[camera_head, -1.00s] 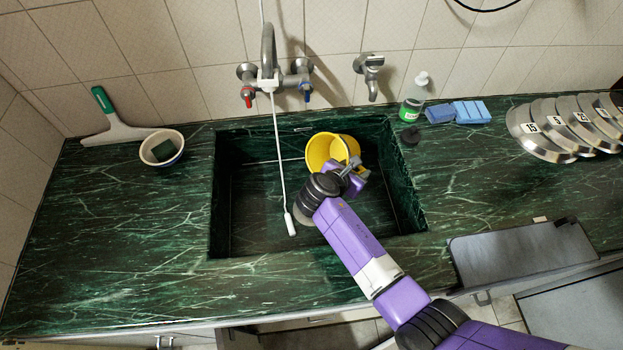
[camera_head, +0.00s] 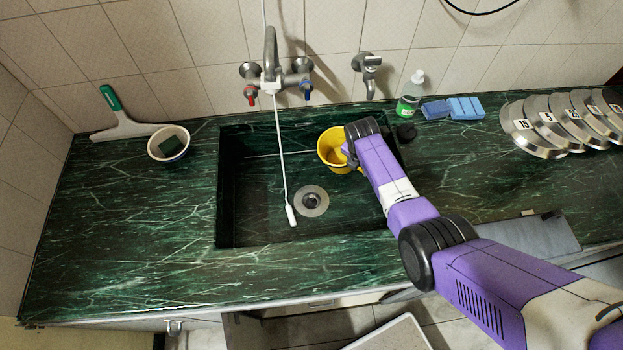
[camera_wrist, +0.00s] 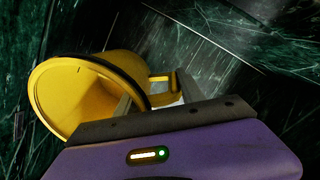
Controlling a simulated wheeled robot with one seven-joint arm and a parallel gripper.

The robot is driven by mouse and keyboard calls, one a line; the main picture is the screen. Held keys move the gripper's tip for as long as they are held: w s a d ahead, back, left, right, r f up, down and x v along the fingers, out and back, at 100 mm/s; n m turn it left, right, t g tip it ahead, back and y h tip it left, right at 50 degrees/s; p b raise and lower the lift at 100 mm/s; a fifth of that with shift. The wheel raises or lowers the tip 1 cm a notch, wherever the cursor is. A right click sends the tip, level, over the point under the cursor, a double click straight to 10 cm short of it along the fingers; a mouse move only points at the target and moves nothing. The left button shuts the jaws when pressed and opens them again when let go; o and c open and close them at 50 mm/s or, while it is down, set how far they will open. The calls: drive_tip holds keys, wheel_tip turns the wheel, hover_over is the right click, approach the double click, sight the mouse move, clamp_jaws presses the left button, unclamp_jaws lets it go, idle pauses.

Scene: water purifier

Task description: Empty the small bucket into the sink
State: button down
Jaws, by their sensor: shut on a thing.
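The small yellow bucket (camera_head: 334,151) is over the right part of the dark green sink (camera_head: 262,222) in the head view. Part of it is hidden behind my arm. In the wrist view the bucket (camera_wrist: 75,100) is tilted well over on its side, with its open mouth facing left. The part of its inside that shows looks plain yellow. My gripper (camera_wrist: 150,98) is shut on the bucket near its handle side. The round drain (camera_head: 311,201) shows on the sink floor, left of and below the bucket.
A tap (camera_head: 270,75) with a hanging white-tipped hose (camera_head: 284,170) reaches into the sink's left half. A green-labelled bottle (camera_head: 410,95), blue sponges (camera_head: 453,108) and numbered metal discs (camera_head: 540,125) stand to the right. A small bowl (camera_head: 168,145) sits left of the sink.

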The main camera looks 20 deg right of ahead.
drive_tip(key=f+y+b, duration=0.1)
drive_tip(key=b, duration=0.1)
drive_tip(key=d+f+g+y+b, duration=0.1)
drive_tip(key=b, duration=0.1)
drive_tip(key=shift+w+d+y, duration=0.1)
drive_tip(key=shift+w+y, duration=0.15)
drive_tip(key=shift+y, duration=0.05)
